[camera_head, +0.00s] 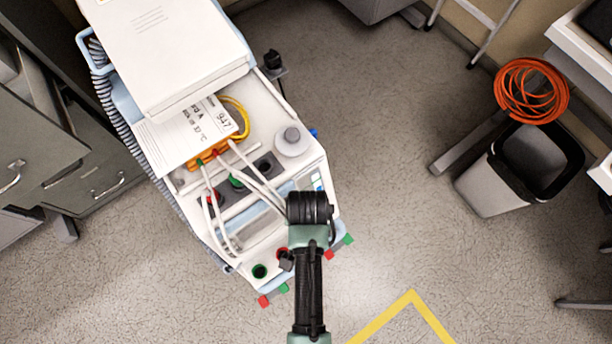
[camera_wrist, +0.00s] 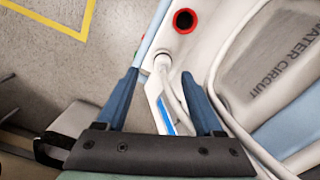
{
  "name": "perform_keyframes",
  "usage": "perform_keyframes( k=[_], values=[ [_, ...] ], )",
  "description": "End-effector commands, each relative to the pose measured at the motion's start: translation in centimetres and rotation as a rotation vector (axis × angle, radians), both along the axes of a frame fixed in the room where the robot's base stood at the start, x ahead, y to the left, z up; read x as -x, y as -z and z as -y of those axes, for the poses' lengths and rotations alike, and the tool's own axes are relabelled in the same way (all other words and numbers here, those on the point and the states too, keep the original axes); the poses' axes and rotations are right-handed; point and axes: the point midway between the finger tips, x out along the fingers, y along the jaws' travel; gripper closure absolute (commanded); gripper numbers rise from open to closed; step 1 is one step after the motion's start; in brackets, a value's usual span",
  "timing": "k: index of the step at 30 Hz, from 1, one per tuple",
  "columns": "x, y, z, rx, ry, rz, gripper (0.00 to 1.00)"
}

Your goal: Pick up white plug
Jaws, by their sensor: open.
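A white plug (camera_wrist: 153,92) with a blue stripe shows in the wrist view, its round end at a white machine (camera_wrist: 215,55). I cannot tell whether it is seated in a socket. My gripper (camera_wrist: 161,72) is open, with one blue finger to the left of the plug and one to the right. Gaps show on both sides, and I see no clear contact. A pale cable runs just inside the right finger. In the head view my arm covers part of the machine (camera_head: 262,105), and the plug cannot be made out there.
A red-ringed port (camera_wrist: 184,20) lies just beyond the plug. White cables (camera_head: 262,185) loop over the machine's top, beside a paper label (camera_head: 190,130) and a large white box (camera_head: 165,45). Open floor lies to the right, with a bin (camera_head: 490,185) and an orange coil (camera_head: 530,90).

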Motion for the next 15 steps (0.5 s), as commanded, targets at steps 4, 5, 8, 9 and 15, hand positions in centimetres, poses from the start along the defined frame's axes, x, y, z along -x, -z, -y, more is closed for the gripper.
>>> perform_keyframes(
  k=[4, 5, 8, 9, 15],
  values=[
    [-0.2, 1.4, -0.1, -0.001, -0.001, -0.001, 0.31],
    [-0.3, 1.9, -0.2, 0.0, -0.001, 0.0, 0.31],
    [-0.4, 3.5, -0.3, 0.0, -0.001, -0.001, 0.31],
    [-0.4, 4.1, -0.3, 0.0, -0.001, -0.001, 0.31],
    [-0.4, 5.3, -0.3, 0.0, -0.001, 0.002, 0.31]
  ],
)
